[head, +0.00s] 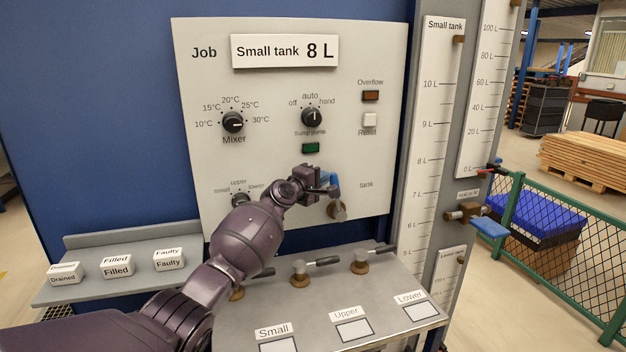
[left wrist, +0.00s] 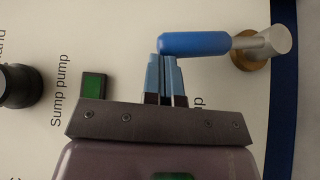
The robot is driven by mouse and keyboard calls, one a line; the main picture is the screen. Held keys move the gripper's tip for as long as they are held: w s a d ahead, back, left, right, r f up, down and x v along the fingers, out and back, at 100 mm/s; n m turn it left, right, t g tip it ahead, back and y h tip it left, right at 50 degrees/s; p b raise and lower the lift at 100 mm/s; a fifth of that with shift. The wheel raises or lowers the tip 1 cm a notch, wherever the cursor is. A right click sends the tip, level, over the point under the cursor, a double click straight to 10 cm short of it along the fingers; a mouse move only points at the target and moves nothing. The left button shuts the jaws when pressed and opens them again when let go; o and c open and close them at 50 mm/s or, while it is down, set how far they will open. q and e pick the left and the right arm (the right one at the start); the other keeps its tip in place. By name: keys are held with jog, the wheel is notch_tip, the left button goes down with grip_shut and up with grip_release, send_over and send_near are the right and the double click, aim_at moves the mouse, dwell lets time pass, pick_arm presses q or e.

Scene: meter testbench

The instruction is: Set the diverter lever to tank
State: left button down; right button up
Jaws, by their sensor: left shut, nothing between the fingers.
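The diverter lever has a blue handle (head: 332,180) on a metal hub (head: 337,210), low on the right of the white panel. Its handle points roughly upward, and the word "tank" (head: 366,184) is printed to its right. In the left wrist view the blue handle (left wrist: 195,44) lies sideways from its hub (left wrist: 264,47). My left gripper (head: 325,189) is shut and empty at the lever's left side. Its fingertips (left wrist: 165,60) meet the edge of the handle near its free end; I cannot tell whether they touch. A label left of the lever is mostly hidden. My right gripper is not in view.
Above the lever are the sump pump knob (head: 312,117) and a green lamp (head: 310,147). Below, a grey shelf (head: 330,305) carries several small valve levers. A scale column (head: 432,140) stands to the right.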

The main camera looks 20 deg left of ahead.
pick_arm(q)
jog(key=shift+w+d+r+g+p, duration=0.2)
jog(key=shift+w+d, duration=0.2)
jog(key=shift+d, duration=0.2)
jog(key=shift+w+d+r+g+p, duration=0.1)
jog(key=shift+w+d+r, duration=0.1)
jog(key=shift+w+d, duration=0.3)
jog(key=shift+w+d+r, duration=0.1)
jog(key=shift+w+d, duration=0.2)
jog(key=shift+d, duration=0.2)
jog(key=shift+w+d+r, duration=0.1)
jog(key=shift+w+d, duration=0.15)
jog(key=shift+d, duration=0.2)
jog(key=shift+m+g+y, duration=0.5)
jog(key=shift+g, duration=0.1)
jog(key=w+d, duration=0.1)
jog(key=w+d+b, duration=0.1)
jog(key=d, duration=0.1)
jog(key=w+d, duration=0.1)
jog(key=shift+d+f, duration=0.3)
jog(key=shift+f, duration=0.1)
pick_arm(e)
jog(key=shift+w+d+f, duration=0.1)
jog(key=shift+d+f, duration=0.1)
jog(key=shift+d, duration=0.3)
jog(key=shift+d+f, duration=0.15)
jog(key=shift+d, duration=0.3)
